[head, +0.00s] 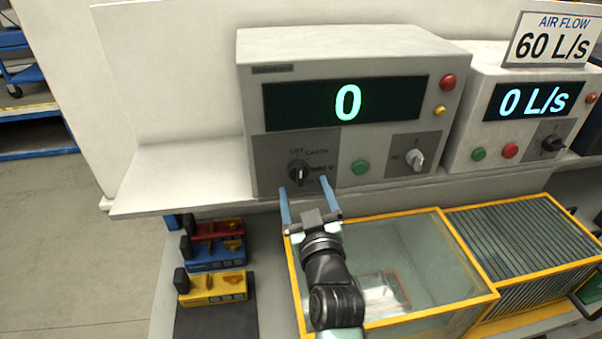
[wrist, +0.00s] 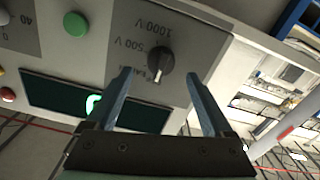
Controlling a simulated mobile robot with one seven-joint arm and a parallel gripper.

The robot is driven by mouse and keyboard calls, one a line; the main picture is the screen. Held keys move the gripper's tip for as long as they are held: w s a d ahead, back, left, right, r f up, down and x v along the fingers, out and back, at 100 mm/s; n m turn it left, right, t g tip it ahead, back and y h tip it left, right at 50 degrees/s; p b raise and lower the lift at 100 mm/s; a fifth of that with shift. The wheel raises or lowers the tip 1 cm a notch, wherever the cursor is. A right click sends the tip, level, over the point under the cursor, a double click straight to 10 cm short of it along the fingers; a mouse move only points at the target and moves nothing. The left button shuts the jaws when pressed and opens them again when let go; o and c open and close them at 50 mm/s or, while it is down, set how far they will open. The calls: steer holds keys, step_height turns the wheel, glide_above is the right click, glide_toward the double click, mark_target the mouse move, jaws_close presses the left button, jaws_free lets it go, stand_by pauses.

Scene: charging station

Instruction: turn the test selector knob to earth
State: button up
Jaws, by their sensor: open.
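The test selector knob (head: 298,172) is a black knob with a pale pointer line on the dark left panel of the grey tester (head: 350,52). Its labels are partly legible, with "OFF" and "EARTH" near the top. In the wrist view the knob (wrist: 160,61) sits ahead of the fingertips, roughly between them, with "500 V" and "1000 V" labels beside it. My gripper (head: 305,186) is open and empty, its two blue fingers pointing at the panel just below and in front of the knob. It also shows in the wrist view (wrist: 158,76), apart from the knob.
A green button (head: 361,167) and a second, grey knob (head: 415,159) lie to the right. A glass-walled, yellow-edged tank (head: 470,297) stands below my arm. Red, blue and yellow blocks (head: 213,288) sit at lower left. An airflow unit (head: 480,122) stands at right.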

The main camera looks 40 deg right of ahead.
mark_target(301, 178)
steer(key=shift+p+x, duration=0.3)
steer(key=shift+x, duration=1.8)
steer(key=shift+c, duration=0.3)
jaws_close()
steer(key=shift+m, duration=0.4)
steer(key=m, duration=0.3)
steer(key=shift+m+b, duration=0.4)
steer(key=m, duration=0.4)
steer(key=shift+m, duration=0.7)
